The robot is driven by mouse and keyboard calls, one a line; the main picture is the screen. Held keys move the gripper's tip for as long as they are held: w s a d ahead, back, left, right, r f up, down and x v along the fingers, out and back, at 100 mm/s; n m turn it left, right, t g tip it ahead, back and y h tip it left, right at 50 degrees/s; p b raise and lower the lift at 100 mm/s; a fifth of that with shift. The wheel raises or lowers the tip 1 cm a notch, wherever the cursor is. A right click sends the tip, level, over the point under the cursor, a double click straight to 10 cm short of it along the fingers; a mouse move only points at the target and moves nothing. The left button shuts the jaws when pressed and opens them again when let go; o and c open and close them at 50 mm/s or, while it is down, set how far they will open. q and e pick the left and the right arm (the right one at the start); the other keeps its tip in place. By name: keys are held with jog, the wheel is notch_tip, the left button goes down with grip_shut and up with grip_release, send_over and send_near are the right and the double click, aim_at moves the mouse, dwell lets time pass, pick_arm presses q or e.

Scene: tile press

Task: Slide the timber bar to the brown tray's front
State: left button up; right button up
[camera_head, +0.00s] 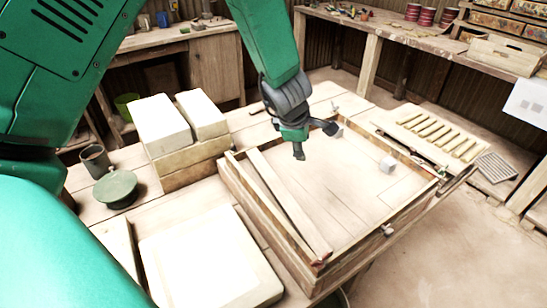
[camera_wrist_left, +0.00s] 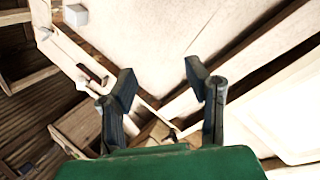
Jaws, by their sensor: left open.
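The timber bar (camera_head: 288,205) is a long pale strip lying diagonally inside the brown tray, near its left side. The brown tray (camera_head: 248,203) is a shallow wooden frame with a pale floor, on the bench. My left gripper (camera_head: 317,141) hangs over the far part of the tray, to the right of the bar's far end, apart from it. Its two fingers (camera_wrist_left: 161,82) are spread with nothing between them in the left wrist view. That view shows pale floor and timber edges beyond the fingers; which edge is the bar is hard to tell. My right gripper is not in view.
A small white cube (camera_head: 388,164) sits in the tray's right part. Pale blocks (camera_head: 180,130) are stacked left of the tray, with a white slab (camera_head: 210,262) in front. A lidded green pot (camera_head: 116,188) and a slatted rack (camera_head: 432,132) stand farther out.

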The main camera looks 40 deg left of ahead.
pick_arm(q)
jog(key=a+m+y, duration=0.1)
jog(key=m, duration=0.1)
jog(key=m+g+y+b, duration=0.2)
jog(key=m+b, duration=0.1)
jog(key=m, duration=0.3)
send_near(269, 175)
notch_tip(269, 175, up, 3)
jog(key=d, duration=0.1)
jog(key=shift+s+m, duration=0.45)
jog(key=shift+m, duration=0.25)
jog(key=b+x, duration=0.4)
jog(key=x, duration=0.9)
jog(key=shift+w+a+f, duration=0.1)
jog(key=shift+w+f, duration=0.1)
jog(key=shift+f, duration=0.1)
grip_shut()
